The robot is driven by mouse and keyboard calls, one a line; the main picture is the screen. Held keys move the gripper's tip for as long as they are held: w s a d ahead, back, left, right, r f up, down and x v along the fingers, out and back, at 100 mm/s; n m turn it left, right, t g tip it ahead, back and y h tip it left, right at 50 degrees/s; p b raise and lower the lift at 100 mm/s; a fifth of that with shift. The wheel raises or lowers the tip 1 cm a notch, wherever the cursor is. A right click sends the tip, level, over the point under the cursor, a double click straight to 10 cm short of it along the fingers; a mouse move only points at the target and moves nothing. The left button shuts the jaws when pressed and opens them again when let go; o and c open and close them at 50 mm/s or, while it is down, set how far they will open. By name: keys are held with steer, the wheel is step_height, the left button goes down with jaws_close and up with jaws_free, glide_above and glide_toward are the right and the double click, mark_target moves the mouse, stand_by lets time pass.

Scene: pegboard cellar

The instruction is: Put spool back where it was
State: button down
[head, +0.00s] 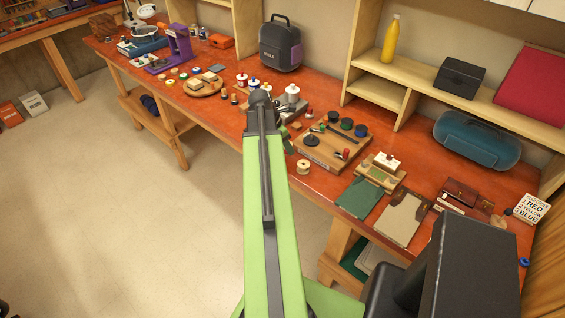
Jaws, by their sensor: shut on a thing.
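My green arm reaches up the middle of the head view and bends over the workbench (225,113). My gripper (289,146) shows only as a small green and dark part at the right of the arm; its fingers are mostly hidden. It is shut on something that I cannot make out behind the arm. A cream spool (303,167) stands upright near the bench's front edge, just below and right of the gripper, seemingly apart from it. Other spools stand farther back: a white one (292,91) on a grey stand and a small one (242,80) left of the arm.
Right of the arm is a wooden board (326,157) with dark round pieces and a rod. A green mat (360,197), a beige mat (402,219) and a brown box (459,193) lie farther right.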

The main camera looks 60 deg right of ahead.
steer(key=shift+w+f, duration=0.15)
steer(key=shift+w, duration=0.15)
step_height(320, 180, down, 4)
steer(key=b, duration=0.4)
steer(key=shift+f, duration=0.2)
steer(key=shift+r, duration=0.25)
steer(key=shift+f, duration=0.2)
steer(key=c, duration=0.8)
jaws_free()
steer(key=shift+r, duration=0.1)
steer(key=p+v, duration=1.1)
steer(key=v, duration=0.1)
